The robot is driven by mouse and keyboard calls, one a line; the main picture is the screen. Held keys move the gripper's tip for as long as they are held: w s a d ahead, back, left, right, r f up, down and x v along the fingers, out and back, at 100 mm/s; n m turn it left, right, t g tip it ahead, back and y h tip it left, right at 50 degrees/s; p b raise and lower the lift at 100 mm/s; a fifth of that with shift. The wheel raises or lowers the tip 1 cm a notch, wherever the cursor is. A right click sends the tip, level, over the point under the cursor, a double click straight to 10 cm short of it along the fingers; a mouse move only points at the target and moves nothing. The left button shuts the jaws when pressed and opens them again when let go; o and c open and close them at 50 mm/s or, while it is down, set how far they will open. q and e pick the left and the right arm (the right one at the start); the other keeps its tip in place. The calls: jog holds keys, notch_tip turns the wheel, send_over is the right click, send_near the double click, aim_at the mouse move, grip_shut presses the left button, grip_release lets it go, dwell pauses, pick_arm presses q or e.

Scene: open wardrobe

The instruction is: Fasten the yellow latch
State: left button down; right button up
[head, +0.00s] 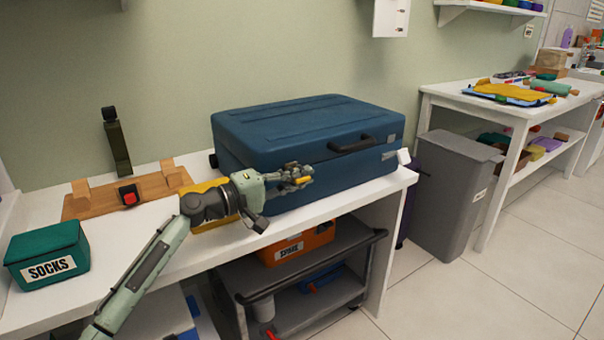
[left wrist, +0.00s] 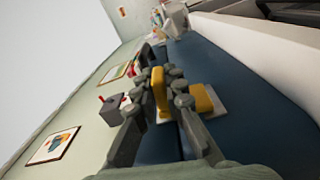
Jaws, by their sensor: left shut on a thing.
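A blue suitcase (head: 300,115) lies flat on the white bench, its lid down. A dark handle (head: 351,144) is on its front. My left gripper (head: 293,178) is at the left part of the suitcase front, shut on the yellow latch (left wrist: 160,93). In the left wrist view the gripper (left wrist: 162,80) has one upright yellow piece between its fingers. A second yellow piece (left wrist: 203,99) sits beside it, on a pale plate against the blue case. The fingers hide much of the latch in the head view. My right gripper is not in view.
A green socks box (head: 47,255) and a wooden board (head: 130,192) with a red button are at left on the bench (head: 120,232). A dark cart (head: 315,300) with an orange bin stands below. A grey bin (head: 455,190) is at right.

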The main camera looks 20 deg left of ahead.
pick_arm(q)
jog(key=shift+w+a+r+n+p, duration=0.15)
jog(key=shift+n+p, duration=0.15)
jog(key=shift+n, duration=0.2)
jog(key=shift+w+a+r+n+p, duration=0.15)
jog(key=shift+n+p, duration=0.15)
jog(key=shift+n, duration=0.2)
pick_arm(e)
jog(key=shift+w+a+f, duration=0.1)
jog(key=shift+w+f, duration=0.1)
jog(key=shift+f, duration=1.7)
pick_arm(q)
jog(key=c, duration=1.6)
grip_release()
jog(key=shift+s, duration=0.1)
jog(key=v, duration=1.2)
